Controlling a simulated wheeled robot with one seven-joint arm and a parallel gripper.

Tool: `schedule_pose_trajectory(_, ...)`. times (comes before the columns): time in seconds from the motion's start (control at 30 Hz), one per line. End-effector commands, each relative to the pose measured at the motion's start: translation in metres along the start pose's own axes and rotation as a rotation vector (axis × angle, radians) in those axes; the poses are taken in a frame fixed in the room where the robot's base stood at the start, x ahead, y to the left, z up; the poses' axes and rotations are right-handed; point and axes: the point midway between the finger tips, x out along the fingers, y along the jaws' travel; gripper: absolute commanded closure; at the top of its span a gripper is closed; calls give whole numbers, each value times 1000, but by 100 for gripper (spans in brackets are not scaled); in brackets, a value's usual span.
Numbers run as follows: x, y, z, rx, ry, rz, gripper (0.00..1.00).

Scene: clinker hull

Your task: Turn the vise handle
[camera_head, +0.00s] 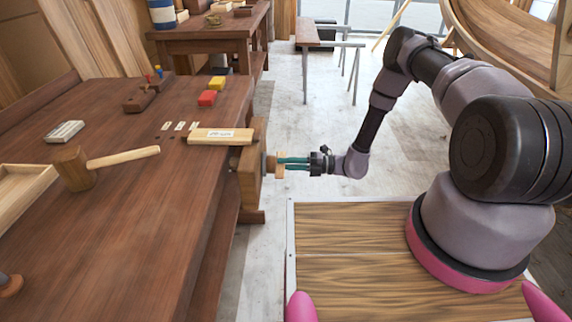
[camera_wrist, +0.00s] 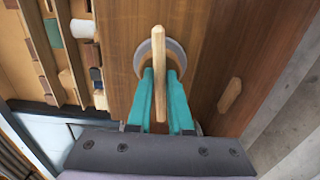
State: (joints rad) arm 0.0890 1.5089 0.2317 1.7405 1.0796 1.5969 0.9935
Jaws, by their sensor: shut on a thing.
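The vise handle (camera_wrist: 158,70) is a light wooden bar, standing upright in the wrist view in front of a round grey metal collar (camera_wrist: 144,62) on the vise's brown wooden jaw (camera_wrist: 205,40). My gripper (camera_wrist: 160,78) has teal fingers, one on each side of the handle, and is shut on it near the collar. In the head view the vise (camera_head: 248,178) is at the workbench's right edge. My gripper (camera_head: 292,164) reaches it from the right there, and the handle (camera_head: 279,167) shows small between the vise and the fingers.
A sawhorse (camera_head: 326,38) stands behind. The floor between is clear.

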Motion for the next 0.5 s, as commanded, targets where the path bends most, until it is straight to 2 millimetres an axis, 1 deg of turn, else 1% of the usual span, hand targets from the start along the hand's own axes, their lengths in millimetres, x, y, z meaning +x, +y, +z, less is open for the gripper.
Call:
schedule_pose_trajectory(0.03, -4, -3, 0, 2, -4, -8, 100)
schedule_pose_trajectory(0.47, -5, -4, 0, 2, -4, -9, 100)
schedule_pose_trajectory(0.5, -5, -4, 0, 2, -4, -9, 74)
